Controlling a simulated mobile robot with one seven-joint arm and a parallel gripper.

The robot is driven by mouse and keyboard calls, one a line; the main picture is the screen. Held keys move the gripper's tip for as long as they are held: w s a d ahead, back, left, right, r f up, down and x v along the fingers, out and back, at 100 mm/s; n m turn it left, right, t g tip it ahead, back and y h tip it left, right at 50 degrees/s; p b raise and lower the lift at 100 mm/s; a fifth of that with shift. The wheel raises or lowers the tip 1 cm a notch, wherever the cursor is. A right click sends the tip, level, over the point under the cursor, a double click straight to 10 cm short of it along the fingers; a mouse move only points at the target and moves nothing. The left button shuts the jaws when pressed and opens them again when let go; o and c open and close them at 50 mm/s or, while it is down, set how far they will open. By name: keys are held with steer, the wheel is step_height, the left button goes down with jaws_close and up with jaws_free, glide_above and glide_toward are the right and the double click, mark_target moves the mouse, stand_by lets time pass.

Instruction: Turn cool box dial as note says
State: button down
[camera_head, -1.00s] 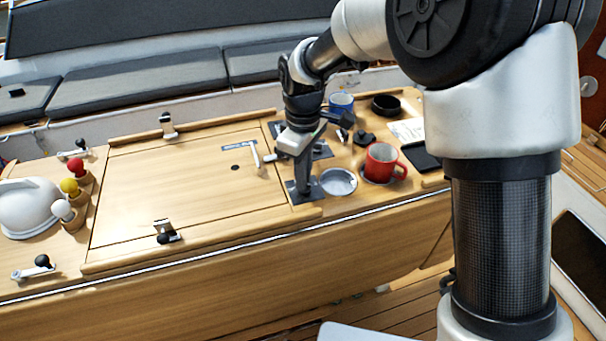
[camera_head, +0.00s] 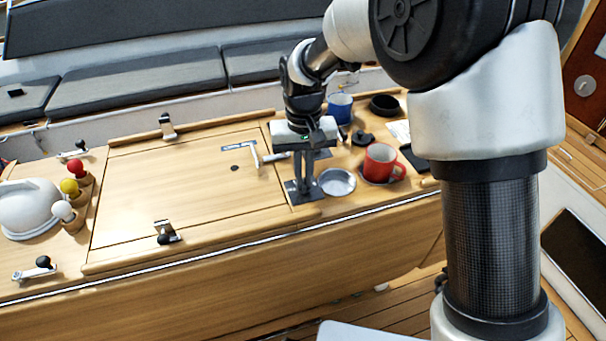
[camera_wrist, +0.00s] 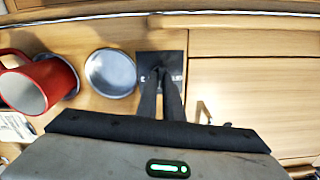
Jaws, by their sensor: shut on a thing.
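A small dark square dial plate (camera_head: 292,187) lies on the wooden top beside the hatch lid; it also shows in the wrist view (camera_wrist: 178,60). My gripper (camera_head: 303,188) points down over this plate, its fingertips at the plate's middle. In the wrist view my gripper (camera_wrist: 163,74) has its fingers close together, shut on the dial knob, which they mostly hide. The plate's markings are too small to read. A white paper note (camera_head: 399,131) lies at the right, partly hidden by my arm; its writing is not legible.
A round metal dish (camera_head: 338,181) and a red mug (camera_head: 381,164) stand just right of the plate. A blue mug (camera_head: 340,108) and a black ring (camera_head: 385,104) are behind. A pale L-shaped handle (camera_head: 257,155) stands near the hatch lid (camera_head: 190,190), which is mostly clear.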

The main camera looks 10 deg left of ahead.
steer(key=m, duration=0.6)
steer(key=shift+r+p, duration=0.1)
steer(key=shift+p, duration=0.25)
steer(key=m+p, duration=0.1)
steer(key=m, duration=0.5)
steer(key=shift+d+m, duration=0.15)
steer(key=shift+m, duration=0.25)
steer(key=c, duration=1.9)
jaws_free()
step_height(320, 180, up, 17)
steer(key=p, duration=0.1)
steer(key=shift+r, duration=0.15)
